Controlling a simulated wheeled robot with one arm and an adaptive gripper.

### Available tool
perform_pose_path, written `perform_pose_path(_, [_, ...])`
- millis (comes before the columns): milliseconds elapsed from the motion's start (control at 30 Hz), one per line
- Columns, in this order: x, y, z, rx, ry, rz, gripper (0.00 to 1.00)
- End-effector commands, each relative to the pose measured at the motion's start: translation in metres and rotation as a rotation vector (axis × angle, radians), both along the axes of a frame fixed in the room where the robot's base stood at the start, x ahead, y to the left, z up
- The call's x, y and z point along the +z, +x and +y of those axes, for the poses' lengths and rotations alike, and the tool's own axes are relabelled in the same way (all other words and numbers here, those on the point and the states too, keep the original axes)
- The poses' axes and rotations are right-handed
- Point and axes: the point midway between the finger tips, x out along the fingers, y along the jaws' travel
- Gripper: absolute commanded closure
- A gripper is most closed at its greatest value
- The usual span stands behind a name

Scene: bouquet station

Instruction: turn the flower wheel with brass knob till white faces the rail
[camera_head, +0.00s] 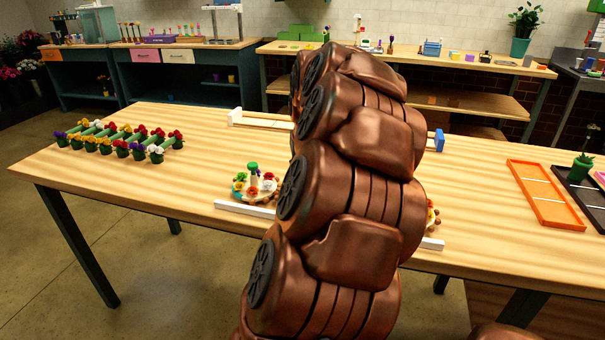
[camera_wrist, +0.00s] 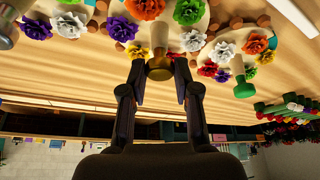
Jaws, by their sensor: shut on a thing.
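In the wrist view, the flower wheel with the brass knob (camera_wrist: 160,68) is at top centre, a pale round disc with purple, white and red flowers around its central post. My gripper (camera_wrist: 160,76) is shut on the brass knob, one finger on each side. In the head view my arm hides the gripper and most of this wheel. A white rail (camera_head: 245,208) runs along the near side of the wheels in the head view.
A wheel with a green knob (camera_head: 253,167) stands left of my arm; its knob also shows in the wrist view (camera_wrist: 243,88). Another wheel's grey knob (camera_wrist: 6,36) is at the wrist view's left edge. Potted flowers (camera_head: 122,148) line the table's left; an orange tray (camera_head: 512,170) lies right.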

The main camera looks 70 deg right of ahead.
Motion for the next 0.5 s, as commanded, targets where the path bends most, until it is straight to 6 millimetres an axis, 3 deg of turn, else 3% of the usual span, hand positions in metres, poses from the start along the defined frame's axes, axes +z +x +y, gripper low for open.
perform_pose_path(500, [-0.0015, -0.0009, -0.0022, 0.489, 0.003, -0.003, 1.0])
